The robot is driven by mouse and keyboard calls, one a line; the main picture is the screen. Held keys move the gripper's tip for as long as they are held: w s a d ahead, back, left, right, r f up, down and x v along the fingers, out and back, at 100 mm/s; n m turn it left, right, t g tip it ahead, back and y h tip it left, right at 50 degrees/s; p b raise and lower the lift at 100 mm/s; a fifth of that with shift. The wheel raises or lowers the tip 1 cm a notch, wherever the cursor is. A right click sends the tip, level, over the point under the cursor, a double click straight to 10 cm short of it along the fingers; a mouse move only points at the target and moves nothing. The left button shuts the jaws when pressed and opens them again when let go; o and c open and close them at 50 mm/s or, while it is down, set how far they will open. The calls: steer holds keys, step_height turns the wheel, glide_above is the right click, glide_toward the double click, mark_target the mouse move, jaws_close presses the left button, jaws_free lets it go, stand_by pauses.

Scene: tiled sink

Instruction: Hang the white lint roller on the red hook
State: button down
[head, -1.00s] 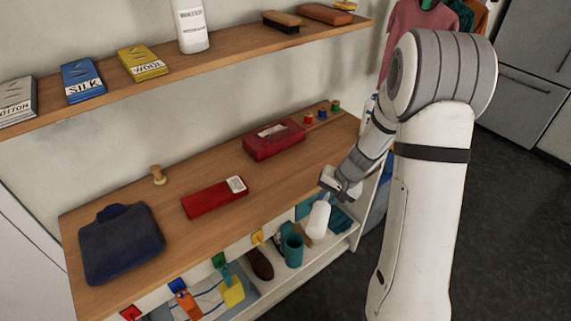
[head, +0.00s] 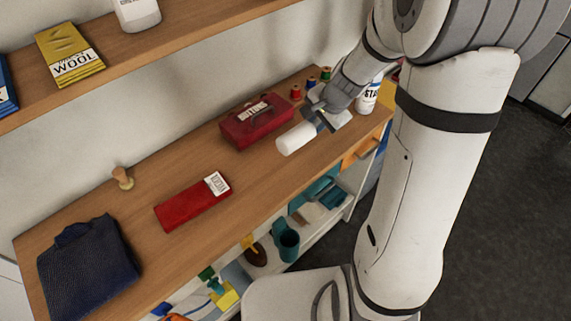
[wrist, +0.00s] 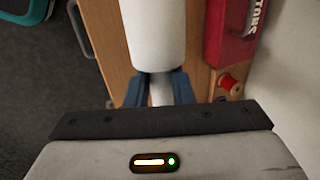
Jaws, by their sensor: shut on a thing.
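The white lint roller (head: 296,138) is held by my gripper (head: 319,121), over the right part of the wooden tabletop near its front edge. In the wrist view, the blue fingers of my gripper (wrist: 160,91) are shut on the narrow handle. The thick white roll (wrist: 156,34) points away from my wrist. I cannot tell the exact gap between roller and tabletop. The red hook is not in view now.
A red button box (head: 257,121) stands close behind the roller, with thread spools (head: 296,91) and a white bottle (head: 368,95) near my gripper. A red case (head: 193,202), a wooden stamp-like object (head: 123,178) and a dark folded cloth (head: 88,262) lie left. A shelf (head: 190,40) overhangs behind.

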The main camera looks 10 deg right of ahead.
step_height(320, 180, down, 4)
steer(key=shift+a+f+b, duration=0.15)
steer(key=shift+f+b, duration=0.05)
steer(key=shift+b, duration=0.2)
steer(key=shift+f+b, duration=0.75)
steer(key=shift+f, duration=1.6)
steer(key=shift+f, duration=0.1)
steer(key=shift+f+b, duration=0.25)
steer(key=shift+b, duration=0.15)
steer(key=c, duration=1.3)
jaws_free()
steer(key=shift+r, duration=0.1)
steer(key=shift+o, duration=0.2)
steer(key=shift+r+p, duration=0.1)
steer(key=shift+p, duration=0.3)
